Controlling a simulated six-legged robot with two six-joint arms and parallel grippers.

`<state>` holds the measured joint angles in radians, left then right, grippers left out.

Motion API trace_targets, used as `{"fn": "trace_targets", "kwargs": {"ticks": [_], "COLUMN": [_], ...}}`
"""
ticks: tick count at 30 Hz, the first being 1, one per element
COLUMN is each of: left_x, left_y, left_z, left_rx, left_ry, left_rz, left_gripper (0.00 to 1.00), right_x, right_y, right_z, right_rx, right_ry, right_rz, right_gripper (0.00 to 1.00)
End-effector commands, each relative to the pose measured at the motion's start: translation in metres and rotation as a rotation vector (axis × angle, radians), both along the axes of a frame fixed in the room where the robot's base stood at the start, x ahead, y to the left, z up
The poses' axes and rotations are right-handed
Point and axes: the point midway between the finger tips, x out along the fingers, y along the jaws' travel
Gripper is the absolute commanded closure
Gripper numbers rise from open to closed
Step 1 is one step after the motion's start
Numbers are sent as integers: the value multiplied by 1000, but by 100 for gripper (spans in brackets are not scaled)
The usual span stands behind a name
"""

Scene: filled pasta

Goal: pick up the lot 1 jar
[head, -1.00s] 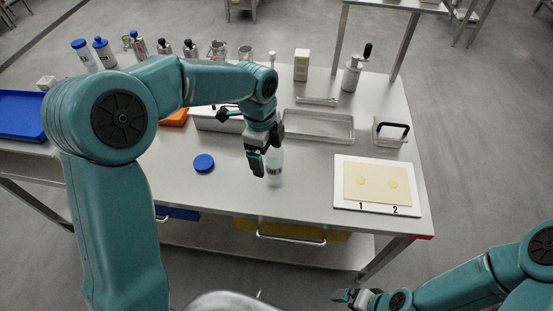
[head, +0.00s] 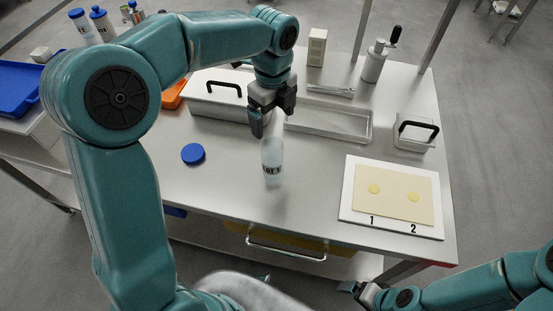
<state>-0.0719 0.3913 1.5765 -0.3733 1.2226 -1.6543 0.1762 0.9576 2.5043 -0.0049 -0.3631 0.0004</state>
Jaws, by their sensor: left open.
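The jar (head: 272,162) is clear with a dark printed label low on its side, only partly readable. It stands upright and uncapped on the steel table, in the middle of the head view. A round blue lid (head: 193,154) lies on the table to its left. My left gripper (head: 272,120) is open and empty, pointing down just above and behind the jar in the picture, apart from it as far as I can tell. My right gripper (head: 352,289) is low at the right, off the table's front edge; its fingers are too small to judge.
A white board (head: 348,206) with a dough sheet marked 1 and 2 lies to the right. Table around the jar is clear.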

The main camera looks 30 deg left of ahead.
Motion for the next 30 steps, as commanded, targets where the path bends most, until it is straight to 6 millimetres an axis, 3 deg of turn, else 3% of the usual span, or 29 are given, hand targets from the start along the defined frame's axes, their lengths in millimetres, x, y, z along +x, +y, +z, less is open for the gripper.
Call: {"fn": "trace_targets", "kwargs": {"ticks": [6, 12, 19, 25, 30], "left_x": [-6, -6, -4, -2, 0], "left_y": [0, 0, -1, -1, -1], "left_z": [-53, -89, -108, -141, -152], "left_rx": [0, -1, -1, -1, 0], "left_ry": [7, 4, 4, 6, 2], "left_rz": [0, 0, 2, 2, 1], "left_gripper": [7, 7, 7, 7, 7], "right_x": [0, 0, 0, 0, 0], "right_y": [0, 0, 0, 0, 0], "right_z": [-2, -3, -2, 1, 1], "right_rx": [0, 0, 0, 0, 0], "right_ry": [1, 0, 1, 0, 1], "right_rz": [0, 0, 0, 0, 0], "right_gripper": [1, 1, 1, 1, 1]}}
